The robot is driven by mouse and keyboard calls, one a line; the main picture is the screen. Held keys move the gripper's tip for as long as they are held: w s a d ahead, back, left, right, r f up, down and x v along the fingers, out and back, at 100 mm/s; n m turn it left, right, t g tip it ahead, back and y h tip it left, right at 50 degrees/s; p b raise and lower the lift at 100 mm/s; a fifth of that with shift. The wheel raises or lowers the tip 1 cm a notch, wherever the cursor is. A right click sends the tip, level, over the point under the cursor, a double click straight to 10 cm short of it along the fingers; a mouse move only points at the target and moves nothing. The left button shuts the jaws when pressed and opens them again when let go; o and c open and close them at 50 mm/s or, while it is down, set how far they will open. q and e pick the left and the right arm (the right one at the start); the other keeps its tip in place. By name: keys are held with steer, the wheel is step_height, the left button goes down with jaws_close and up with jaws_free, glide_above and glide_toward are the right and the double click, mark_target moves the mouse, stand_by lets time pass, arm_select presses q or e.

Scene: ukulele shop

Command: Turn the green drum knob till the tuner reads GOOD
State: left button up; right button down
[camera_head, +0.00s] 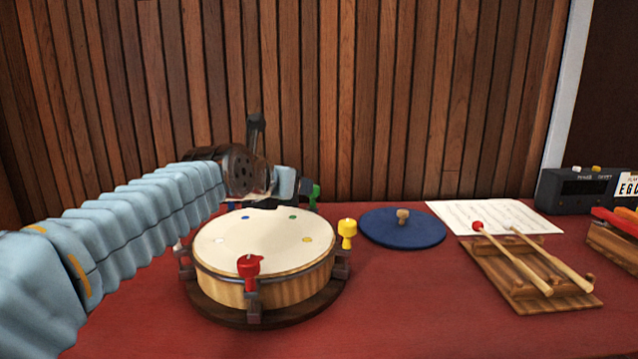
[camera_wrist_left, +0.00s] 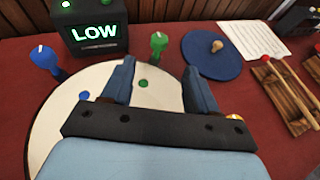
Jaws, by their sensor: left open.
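The drum (camera_head: 265,240) has a cream head with coloured dots and stands on the red table. The green knob (camera_head: 314,192) is upright at the drum's far right rim; it also shows in the left wrist view (camera_wrist_left: 158,42). My left gripper (camera_wrist_left: 160,70) is open and empty, its fingers over the drum head. The green knob shows beyond the gap between the fingertips, apart from both. The tuner (camera_wrist_left: 95,32) reads LOW in green in the left wrist view; my left arm hides it in the head view. My right gripper is not in view.
A red knob (camera_head: 249,266), a yellow knob (camera_head: 347,233) and a blue knob (camera_wrist_left: 45,60) stand around the drum. A blue disc (camera_head: 405,228) with a wooden peg lies right of it. Sheet music (camera_head: 480,215), a mallet rack (camera_head: 530,285) and a black box (camera_head: 575,192) are further right.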

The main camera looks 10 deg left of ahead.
mark_target(313, 197)
arm_select(q)
steer(key=shift+p+x, duration=0.6)
steer(key=shift+x, duration=1.8)
steer(key=shift+p+x, duration=0.3)
steer(key=shift+x, duration=3.95)
steer(key=c, duration=1)
